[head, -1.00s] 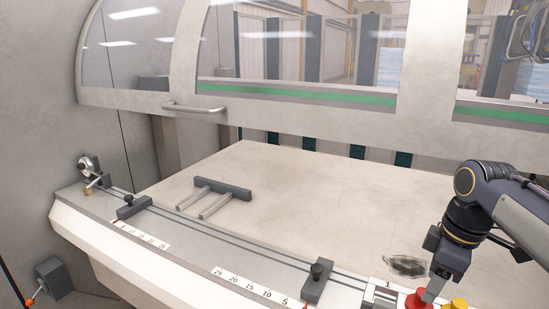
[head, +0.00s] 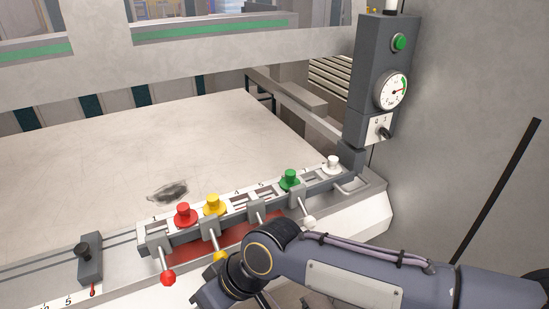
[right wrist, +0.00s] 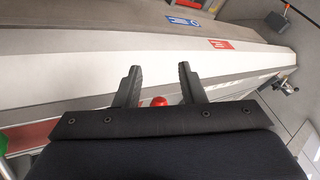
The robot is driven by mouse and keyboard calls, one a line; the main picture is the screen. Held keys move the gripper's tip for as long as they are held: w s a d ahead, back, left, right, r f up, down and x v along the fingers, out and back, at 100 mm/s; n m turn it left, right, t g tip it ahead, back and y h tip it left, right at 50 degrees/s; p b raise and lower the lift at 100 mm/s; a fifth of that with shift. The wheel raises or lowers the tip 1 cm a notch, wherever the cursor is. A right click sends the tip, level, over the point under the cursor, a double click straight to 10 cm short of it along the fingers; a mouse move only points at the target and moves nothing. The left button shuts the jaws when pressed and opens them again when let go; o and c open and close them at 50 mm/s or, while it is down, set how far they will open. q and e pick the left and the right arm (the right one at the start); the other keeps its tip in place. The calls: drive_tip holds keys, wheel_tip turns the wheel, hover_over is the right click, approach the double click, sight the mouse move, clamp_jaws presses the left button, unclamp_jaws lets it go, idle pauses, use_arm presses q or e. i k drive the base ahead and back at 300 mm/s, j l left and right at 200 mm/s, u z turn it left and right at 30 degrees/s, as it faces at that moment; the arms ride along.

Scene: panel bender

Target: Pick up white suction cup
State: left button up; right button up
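The white suction cup (head: 333,163) stands upright at the far right end of the rack (head: 325,180) on the machine's front ledge, in the head view. A green cup (head: 290,178), a yellow cup (head: 213,203) and a red cup (head: 183,213) stand in the same rack to its left. My right arm comes in from the right, in front of the rack; its fingers are not clearly seen in the head view. In the right wrist view my right gripper (right wrist: 158,70) is open and empty, with a red ball knob (right wrist: 160,101) seen between its fingers. My left gripper is not in view.
Levers with red (head: 168,278), yellow (head: 220,257) and white (head: 309,222) ball knobs stick out in front of the rack. A grey post with a gauge (head: 391,91) and a green button stands just behind the white cup.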

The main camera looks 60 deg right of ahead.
sight(332, 168)
drive_tip(key=z, duration=2.45)
